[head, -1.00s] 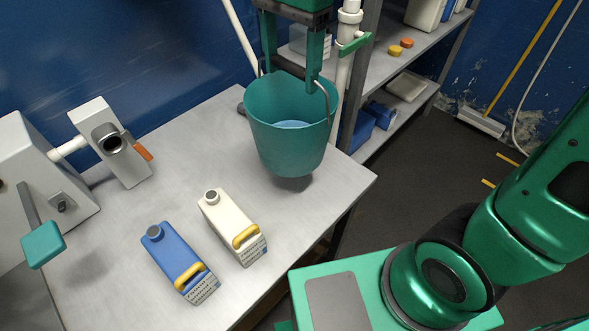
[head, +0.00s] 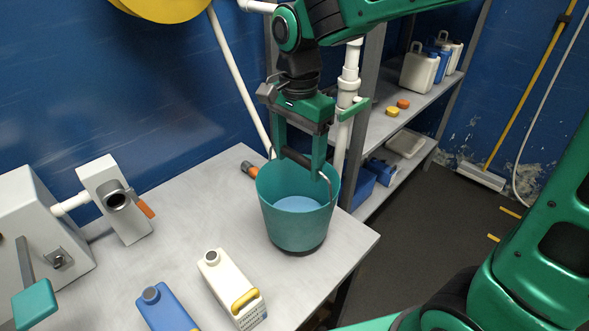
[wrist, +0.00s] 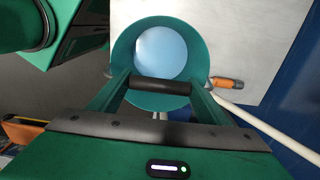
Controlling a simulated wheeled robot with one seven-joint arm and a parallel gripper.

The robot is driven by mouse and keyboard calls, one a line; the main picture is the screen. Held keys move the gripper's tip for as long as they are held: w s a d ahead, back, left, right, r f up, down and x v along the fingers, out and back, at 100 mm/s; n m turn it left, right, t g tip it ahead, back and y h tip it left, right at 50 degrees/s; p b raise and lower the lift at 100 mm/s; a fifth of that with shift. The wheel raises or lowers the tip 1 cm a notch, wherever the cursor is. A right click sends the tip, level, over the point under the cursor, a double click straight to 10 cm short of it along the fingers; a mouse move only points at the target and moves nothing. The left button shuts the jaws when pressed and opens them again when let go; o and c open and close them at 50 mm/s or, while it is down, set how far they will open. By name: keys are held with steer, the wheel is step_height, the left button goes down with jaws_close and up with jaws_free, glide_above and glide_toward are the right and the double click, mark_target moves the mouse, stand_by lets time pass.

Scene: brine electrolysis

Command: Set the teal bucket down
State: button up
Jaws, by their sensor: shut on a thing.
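The teal bucket (head: 297,226) is upright at the right part of the grey table, with light blue liquid inside. A dark band lies right under its base, so it is at or very close to the tabletop; I cannot tell if it touches. My gripper (head: 303,160) is above the bucket, shut on the dark grip of its wire handle. In the wrist view the bucket (wrist: 123,60) lies beyond my gripper (wrist: 160,88), with the black grip between the fingers.
An orange-ended tool (head: 249,169) lies behind the bucket. A white jug (head: 232,287) and a blue jug (head: 163,308) stand in front left. A grey machine (head: 40,230) is at the left. White pipes and a shelf (head: 400,125) are behind. The table's right edge is close.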

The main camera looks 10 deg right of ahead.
step_height(320, 180, down, 3)
steer(key=shift+f, duration=0.15)
steer(key=o, duration=1.9)
steer(key=shift+f, duration=0.1)
step_height(320, 180, up, 12)
steer(key=shift+r, duration=0.1)
steer(key=shift+d, duration=0.1)
